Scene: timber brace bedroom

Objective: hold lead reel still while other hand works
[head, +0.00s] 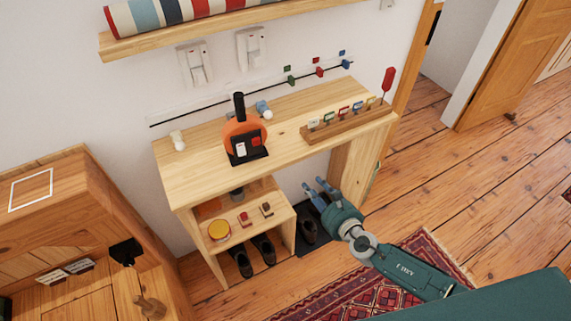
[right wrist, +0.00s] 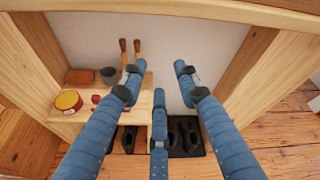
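The lead reel (head: 236,132) looks like an orange disc with a black upright handle and a black front plate with a white and a red part. It stands upright on the wooden table (head: 190,180), left of the middle. My right gripper (head: 316,187) is in front of the table, below its top and well apart from the reel. Its blue fingers are spread and empty, and they also show in the right wrist view (right wrist: 157,75), pointing into the space under the tabletop. The reel does not show in the right wrist view. My left gripper is not in view.
A wooden rack with several coloured tags (head: 345,122) stands on the table's right part. Below, a shelf (head: 233,222) holds a yellow tin (head: 219,231) and small items. Dark shoes (head: 264,249) stand underneath. A wooden cabinet (head: 60,190) is at left. Open floor lies right.

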